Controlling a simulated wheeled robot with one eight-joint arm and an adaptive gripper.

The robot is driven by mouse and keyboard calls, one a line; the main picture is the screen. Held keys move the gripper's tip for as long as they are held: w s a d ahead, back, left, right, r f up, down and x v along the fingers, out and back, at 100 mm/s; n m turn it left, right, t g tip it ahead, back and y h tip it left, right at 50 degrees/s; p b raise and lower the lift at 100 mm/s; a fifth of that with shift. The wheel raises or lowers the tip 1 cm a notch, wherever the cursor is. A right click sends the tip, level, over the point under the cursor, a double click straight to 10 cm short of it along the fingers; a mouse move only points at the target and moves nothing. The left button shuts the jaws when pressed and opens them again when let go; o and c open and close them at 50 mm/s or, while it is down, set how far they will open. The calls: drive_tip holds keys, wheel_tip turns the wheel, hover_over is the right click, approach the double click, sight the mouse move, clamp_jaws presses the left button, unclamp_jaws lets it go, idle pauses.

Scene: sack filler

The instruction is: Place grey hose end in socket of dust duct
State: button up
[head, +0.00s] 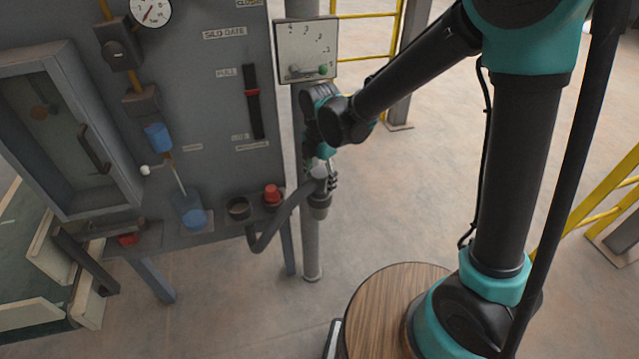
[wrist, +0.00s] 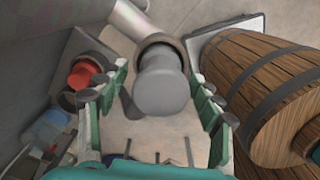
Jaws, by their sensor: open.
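The grey hose (head: 283,215) loops from the panel's lower edge up to the dust duct (head: 311,250), a grey upright pipe. Its light grey end (head: 319,174) stands over the dark socket (head: 319,205) on the duct's side and appears seated in it; the depth cannot be told. In the wrist view the hose end (wrist: 162,92) is a blunt grey cylinder in front of the socket's ring (wrist: 160,42). My gripper (wrist: 163,112) is open, with one finger on each side of the hose end and gaps visible. In the head view my gripper (head: 328,178) is partly hidden.
The grey panel (head: 200,95) stands left with a red knob (head: 272,194), an empty dark ring (head: 237,207) and a blue container (head: 188,207). A wooden barrel (wrist: 265,90) is close on the right in the wrist view.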

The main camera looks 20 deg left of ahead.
wheel_tip(320, 180, up, 10)
drive_tip(key=shift+r, duration=0.15)
drive_tip(key=w+d+f+m+t, duration=0.1)
drive_tip(key=d+f+m, duration=0.2)
drive_tip(key=d+m, duration=0.9)
drive_tip(key=d+f+m+t, duration=0.25)
drive_tip(key=d+m, duration=0.55)
drive_tip(key=d, duration=0.8)
drive_tip(key=s+d+f+m, duration=0.4)
drive_tip(key=s+d+m, duration=0.1)
drive_tip(key=d+m, duration=0.4)
drive_tip(key=shift+s+m+t, duration=0.15)
drive_tip(key=shift+m+t, duration=0.2)
drive_tip(key=shift+m, duration=0.05)
